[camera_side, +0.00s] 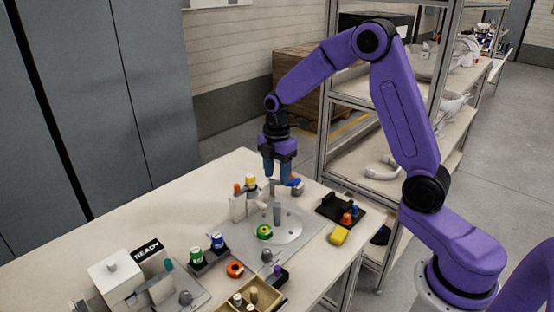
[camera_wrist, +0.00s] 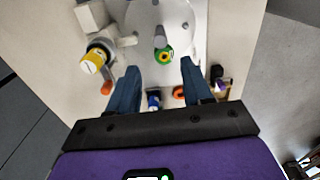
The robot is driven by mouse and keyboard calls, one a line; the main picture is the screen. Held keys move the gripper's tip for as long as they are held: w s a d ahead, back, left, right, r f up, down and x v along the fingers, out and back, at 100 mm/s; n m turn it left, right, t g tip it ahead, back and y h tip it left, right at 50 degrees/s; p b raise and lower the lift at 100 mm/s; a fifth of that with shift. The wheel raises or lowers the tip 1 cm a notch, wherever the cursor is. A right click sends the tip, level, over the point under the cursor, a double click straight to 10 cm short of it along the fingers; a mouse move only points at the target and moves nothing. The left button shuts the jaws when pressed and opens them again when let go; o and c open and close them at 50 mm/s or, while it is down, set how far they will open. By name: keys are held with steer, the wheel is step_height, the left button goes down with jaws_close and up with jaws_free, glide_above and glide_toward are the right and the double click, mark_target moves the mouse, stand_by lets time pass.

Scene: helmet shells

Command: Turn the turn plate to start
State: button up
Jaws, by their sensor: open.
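The turn plate (camera_side: 292,232) is a pale grey disc on a flat grey base on the table. A grey upright peg (camera_side: 277,212) stands on it, and a green ring-shaped piece with a yellow centre (camera_side: 264,232) sits near its left edge. The disc (camera_wrist: 178,18) also shows at the top of the wrist view, with the green piece (camera_wrist: 164,56) just ahead of the fingers. My gripper (camera_side: 277,181) points down above the far side of the plate, with blue fingers. In the wrist view my gripper (camera_wrist: 160,68) is open, with nothing held between the fingers.
A white block with a yellow-capped cylinder (camera_side: 251,181) stands close left of my gripper. A black tray (camera_side: 338,208) and yellow block (camera_side: 339,235) lie right. Capped cylinders (camera_side: 217,241), an orange ring (camera_side: 235,269), a wooden box (camera_side: 277,297) and a READY sign (camera_side: 146,249) are nearer.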

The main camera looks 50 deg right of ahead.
step_height(320, 180, up, 4)
steer(key=shift+r, duration=0.1)
stand_by(0.4)
steer(key=s+a+r+m, duration=0.15)
steer(key=s+a, duration=0.35)
steer(key=s, duration=0.6)
steer(key=s+a+r+m, duration=0.15)
steer(key=s+a, duration=0.35)
steer(key=s, duration=0.7)
steer(key=s+d+f+m, duration=0.1)
steer(key=s+d+m, duration=0.1)
steer(key=s, duration=0.7)
steer(key=shift+d+m, duration=0.3)
steer(key=shift+d, duration=0.05)
